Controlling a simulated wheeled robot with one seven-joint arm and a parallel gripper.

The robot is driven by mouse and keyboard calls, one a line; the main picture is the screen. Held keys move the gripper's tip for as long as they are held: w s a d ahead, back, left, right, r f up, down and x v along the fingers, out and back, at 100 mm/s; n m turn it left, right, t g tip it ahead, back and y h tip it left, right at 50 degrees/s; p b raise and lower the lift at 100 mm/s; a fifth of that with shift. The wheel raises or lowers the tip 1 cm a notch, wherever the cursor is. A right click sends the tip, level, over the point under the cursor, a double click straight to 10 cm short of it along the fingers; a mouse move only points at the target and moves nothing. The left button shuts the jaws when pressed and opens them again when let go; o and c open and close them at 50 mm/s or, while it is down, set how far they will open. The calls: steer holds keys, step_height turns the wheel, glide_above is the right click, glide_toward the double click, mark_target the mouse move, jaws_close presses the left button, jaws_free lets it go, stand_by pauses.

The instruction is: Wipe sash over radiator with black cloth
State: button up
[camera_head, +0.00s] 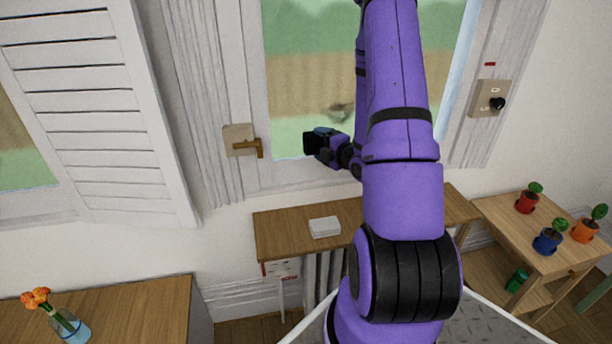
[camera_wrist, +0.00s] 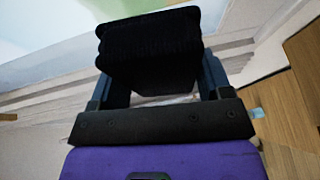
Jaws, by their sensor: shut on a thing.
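My gripper (camera_head: 322,144) is shut on the black cloth (camera_head: 311,143), in front of the lower part of the window sash (camera_head: 283,113). In the wrist view the folded black cloth (camera_wrist: 150,50) fills the space between the fingers, with the pale sash and sill behind it. A faint grey smudge (camera_head: 341,113) shows on the pane above my gripper, partly beside my arm. I cannot tell whether the cloth touches the glass. The radiator (camera_head: 322,268) stands below the window under a wooden shelf (camera_head: 283,236), largely hidden by my arm.
A white block (camera_head: 324,227) lies on the shelf. A brass handle (camera_head: 250,148) sticks out at the window's left. A white shutter (camera_head: 85,90) hangs open further left. Potted plants (camera_head: 548,240) stand on a side table (camera_head: 505,222) at right.

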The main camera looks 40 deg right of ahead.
mark_target(338, 115)
steer(key=r, duration=0.1)
steer(key=d+r, duration=0.1)
steer(key=d+r+h, duration=0.1)
steer(key=shift+s+t, duration=0.35)
steer(key=shift+t, duration=0.05)
steer(key=shift+d+r, duration=0.25)
steer(key=shift+r, duration=0.05)
steer(key=shift+w+d, duration=0.5)
steer(key=shift+w, duration=0.3)
steer(key=shift+w+d, duration=0.5)
steer(key=shift+w, duration=0.35)
steer(key=shift+w+d, duration=0.5)
steer(key=shift+w, duration=0.3)
steer(key=shift+w+d, duration=0.5)
steer(key=shift+w, duration=0.35)
steer(key=shift+d, duration=0.1)
steer(key=shift+s+d, duration=0.55)
steer(key=shift+d, duration=0.15)
steer(key=shift+s+d, duration=0.5)
steer(key=shift+d, duration=0.2)
steer(key=shift+s+d, duration=0.45)
steer(key=shift+d, duration=0.4)
steer(key=shift+s+d, duration=0.4)
steer(key=shift+d, duration=0.4)
steer(key=s+d, duration=0.4)
steer(key=d, duration=0.2)
steer(key=shift+w, duration=0.1)
